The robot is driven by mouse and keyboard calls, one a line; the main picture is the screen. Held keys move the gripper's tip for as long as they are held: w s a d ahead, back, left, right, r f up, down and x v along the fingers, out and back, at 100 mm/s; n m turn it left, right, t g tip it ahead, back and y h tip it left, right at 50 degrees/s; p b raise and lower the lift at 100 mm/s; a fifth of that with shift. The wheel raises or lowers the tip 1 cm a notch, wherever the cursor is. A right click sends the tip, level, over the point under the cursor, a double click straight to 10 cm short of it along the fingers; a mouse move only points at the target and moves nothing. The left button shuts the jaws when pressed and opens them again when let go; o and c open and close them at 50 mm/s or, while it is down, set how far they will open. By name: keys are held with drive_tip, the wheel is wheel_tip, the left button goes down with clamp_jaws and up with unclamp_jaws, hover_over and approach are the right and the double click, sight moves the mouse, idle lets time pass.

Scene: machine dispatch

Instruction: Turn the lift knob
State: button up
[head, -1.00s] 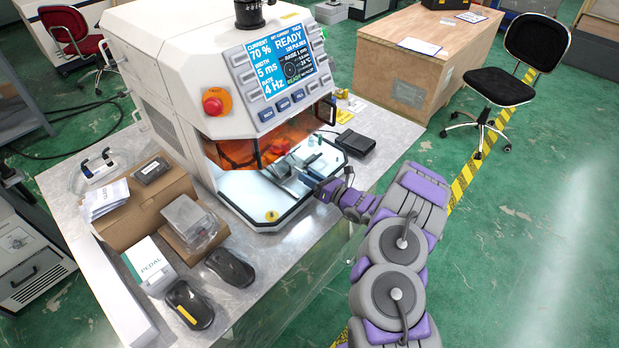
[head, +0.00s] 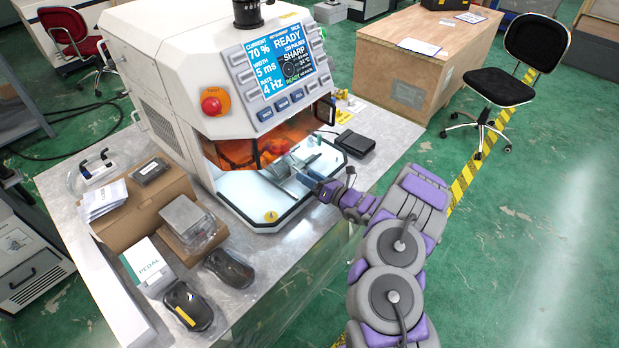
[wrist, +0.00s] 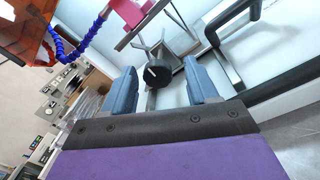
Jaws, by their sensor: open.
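The lift knob (wrist: 157,74) is a black round knob with a white pointer line, seen in the wrist view. It sits on metal parts inside the machine's lit work chamber. My gripper (wrist: 160,66) is open, with one blue finger on each side of the knob. Gaps show between the fingers and the knob, and I cannot tell the exact depth. In the head view my gripper (head: 314,180) reaches into the front of the white machine (head: 180,60); the knob is too small to make out there. The machine's screen (head: 282,62) reads READY and SHARP.
An orange shield (head: 235,153) and a red emergency button (head: 212,103) are on the machine front. A black box (head: 355,143) stands right of the chamber. A pedal box (head: 147,262) and black pedals (head: 188,306) lie at the table's front left. Blue coiled hose (wrist: 68,50) hangs near my gripper.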

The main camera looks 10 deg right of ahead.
drive_tip(key=p+v, duration=0.3)
drive_tip(key=v, duration=1.4)
drive_tip(key=shift+d+p, duration=0.2)
drive_tip(key=shift+p, duration=0.2)
